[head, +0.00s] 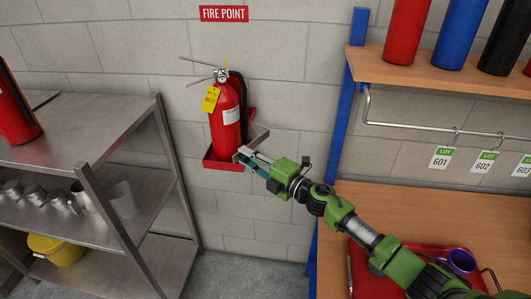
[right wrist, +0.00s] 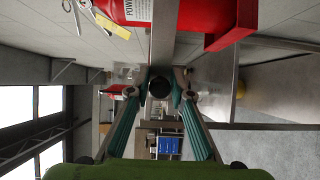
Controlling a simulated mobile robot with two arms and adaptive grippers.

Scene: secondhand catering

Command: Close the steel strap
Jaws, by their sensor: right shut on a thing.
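A red fire extinguisher (head: 225,118) stands upright in a red wall bracket (head: 222,164) below the FIRE POINT sign. The steel strap (head: 258,139) sticks out from the right side of the bracket and stands away from the extinguisher's front, so it is open. My right gripper (head: 245,158) is shut on the strap's free end, in front of and to the right of the extinguisher. In the right wrist view the strap (right wrist: 164,35) runs down between the fingertips (right wrist: 161,82). My left gripper is not in view.
A steel shelf unit (head: 92,125) with metal pots and a yellow bucket (head: 55,249) stands at left. At right are a blue upright (head: 343,130) and a wooden shelf (head: 470,78) with several cylinders. A red tray (head: 365,272) lies below my right arm.

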